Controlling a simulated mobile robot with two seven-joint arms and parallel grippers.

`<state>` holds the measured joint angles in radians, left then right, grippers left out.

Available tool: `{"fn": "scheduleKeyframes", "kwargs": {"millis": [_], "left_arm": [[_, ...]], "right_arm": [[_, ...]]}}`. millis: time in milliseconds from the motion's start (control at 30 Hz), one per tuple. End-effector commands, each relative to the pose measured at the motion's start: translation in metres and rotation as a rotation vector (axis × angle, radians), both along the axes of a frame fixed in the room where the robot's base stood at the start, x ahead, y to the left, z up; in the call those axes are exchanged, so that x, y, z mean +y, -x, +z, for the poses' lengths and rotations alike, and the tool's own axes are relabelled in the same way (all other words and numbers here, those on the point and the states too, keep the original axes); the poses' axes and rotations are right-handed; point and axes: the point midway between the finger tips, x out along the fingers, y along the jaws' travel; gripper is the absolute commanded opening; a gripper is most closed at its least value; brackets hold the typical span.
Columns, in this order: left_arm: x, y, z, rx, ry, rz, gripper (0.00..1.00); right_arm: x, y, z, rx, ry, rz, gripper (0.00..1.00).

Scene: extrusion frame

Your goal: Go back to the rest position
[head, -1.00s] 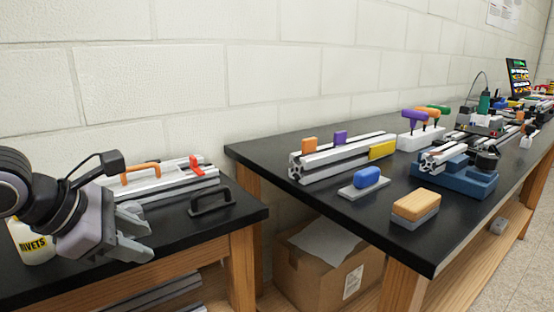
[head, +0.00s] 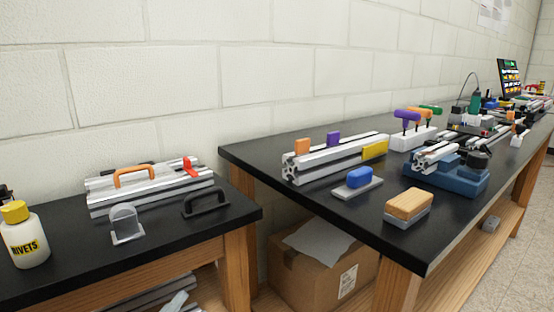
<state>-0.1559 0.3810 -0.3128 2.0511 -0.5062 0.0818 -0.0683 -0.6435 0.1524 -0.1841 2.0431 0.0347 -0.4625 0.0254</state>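Neither of my grippers shows in the head view now. An aluminium extrusion assembly (head: 110,198) with an orange handle (head: 135,175) and a red clip (head: 190,167) lies on the left black table (head: 70,277). A black handle (head: 205,202) lies on the same table to its right. A small grey bracket with a rounded upright (head: 125,222) stands in front of the extrusions. A white bottle with a yellow cap, marked RIVETS (head: 25,240), stands at the left edge.
The right black table (head: 300,207) holds extrusions (head: 335,165), a blue-handled block (head: 358,182), a wooden-topped block (head: 408,205), a blue vise (head: 450,178) and a white tool holder (head: 408,138). A cardboard box (head: 325,275) sits below. A gap separates the tables.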

Motion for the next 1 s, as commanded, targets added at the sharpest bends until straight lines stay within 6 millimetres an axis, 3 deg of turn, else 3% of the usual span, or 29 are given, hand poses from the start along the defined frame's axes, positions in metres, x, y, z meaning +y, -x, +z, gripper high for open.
{"fn": "scheduleKeyframes", "kwargs": {"millis": [33, 200, 300, 467, 500, 533, 1000], "left_arm": [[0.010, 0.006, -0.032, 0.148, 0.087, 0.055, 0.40], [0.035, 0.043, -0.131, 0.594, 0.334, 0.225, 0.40], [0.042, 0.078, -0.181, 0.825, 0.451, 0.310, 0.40], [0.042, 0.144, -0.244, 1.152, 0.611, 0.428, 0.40], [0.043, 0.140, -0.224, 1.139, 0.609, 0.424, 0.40], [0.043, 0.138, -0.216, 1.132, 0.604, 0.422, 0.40], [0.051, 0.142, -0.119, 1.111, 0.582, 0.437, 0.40]], "right_arm": [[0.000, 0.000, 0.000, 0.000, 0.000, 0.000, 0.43], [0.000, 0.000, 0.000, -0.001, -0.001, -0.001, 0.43], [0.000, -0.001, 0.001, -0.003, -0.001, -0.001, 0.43], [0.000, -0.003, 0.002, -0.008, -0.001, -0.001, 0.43], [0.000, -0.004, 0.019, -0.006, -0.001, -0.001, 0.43], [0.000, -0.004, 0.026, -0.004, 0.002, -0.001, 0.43], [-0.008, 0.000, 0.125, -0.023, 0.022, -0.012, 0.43]]}}
